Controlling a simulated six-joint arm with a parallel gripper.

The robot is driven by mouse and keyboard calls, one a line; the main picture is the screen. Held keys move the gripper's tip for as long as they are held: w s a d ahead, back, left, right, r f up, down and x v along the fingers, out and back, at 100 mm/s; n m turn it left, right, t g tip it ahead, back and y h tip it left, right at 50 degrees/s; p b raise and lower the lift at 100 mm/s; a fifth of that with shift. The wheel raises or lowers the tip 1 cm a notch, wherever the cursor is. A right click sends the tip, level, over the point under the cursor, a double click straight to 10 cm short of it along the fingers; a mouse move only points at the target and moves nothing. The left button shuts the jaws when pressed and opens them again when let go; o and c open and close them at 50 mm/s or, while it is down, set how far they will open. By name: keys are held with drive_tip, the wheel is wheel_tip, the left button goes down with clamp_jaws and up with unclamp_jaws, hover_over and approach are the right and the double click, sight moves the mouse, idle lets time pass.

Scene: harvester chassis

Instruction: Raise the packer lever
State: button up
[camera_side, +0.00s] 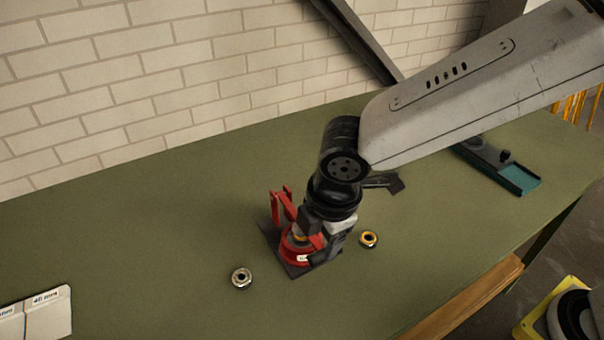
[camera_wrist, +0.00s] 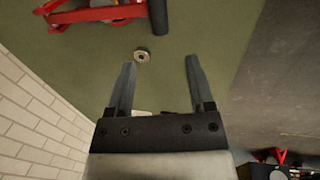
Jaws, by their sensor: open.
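The red packer (camera_side: 298,257) stands on a dark square base plate (camera_side: 272,238) on the green bench. Its upright red bracket (camera_side: 276,206) rises at the left; I cannot tell which part is the lever. My gripper (camera_side: 318,248) points down at the packer's right side and hides part of it. In the wrist view my gripper (camera_wrist: 160,62) is open, with nothing between the fingers. The red packer (camera_wrist: 105,13) is beyond the fingertips at the upper left, cut off by the frame. A dark bar (camera_wrist: 158,15) stands beside it, apart from the fingers.
A silver ring (camera_side: 241,278) lies left of the packer and a gold-rimmed ring (camera_side: 369,239) lies right. A black part (camera_side: 383,182) and a teal tray (camera_side: 520,179) lie behind. White boxes (camera_side: 42,314) are at front left. The bench's left side is clear before the brick wall (camera_side: 150,85).

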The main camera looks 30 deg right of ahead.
sight(315, 256)
drive_tip(key=shift+f, duration=0.1)
drive_tip(key=shift+w+f, duration=0.25)
drive_tip(key=shift+f, duration=1)
drive_tip(key=shift+w+f, duration=0.3)
drive_tip(key=shift+f, duration=0.95)
drive_tip(key=shift+w+f, duration=0.25)
drive_tip(key=shift+f, duration=1)
clamp_jaws()
